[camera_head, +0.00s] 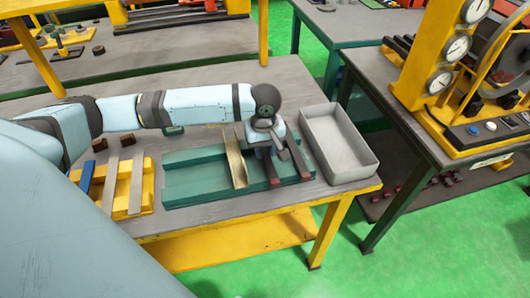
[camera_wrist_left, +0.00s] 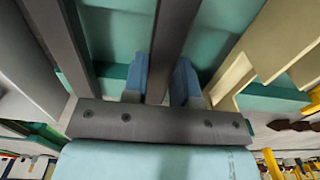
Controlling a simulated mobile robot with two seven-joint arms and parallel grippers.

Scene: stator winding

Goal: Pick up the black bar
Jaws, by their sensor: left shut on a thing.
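A dark, nearly black bar (camera_wrist_left: 172,40) runs between the two blue fingers of my left gripper (camera_wrist_left: 160,85) in the wrist view. In the head view this bar (camera_head: 271,172) looks dark maroon and lies across the green fixture (camera_head: 200,183). My left gripper (camera_head: 268,152) is over the fixture, pointing down and shut on this bar; its fingertips are partly hidden there. A second dark bar (camera_head: 299,163) lies to the right, and it also shows at left in the wrist view (camera_wrist_left: 73,40). My right gripper is not in view.
A brass-coloured bar (camera_head: 236,165) stands tilted on the fixture, left of the gripper. An empty grey tray (camera_head: 365,172) is close on the right. A yellow rack (camera_head: 122,188) with blue and grey bars is at left. Another table with gauges (camera_head: 440,78) stands further right.

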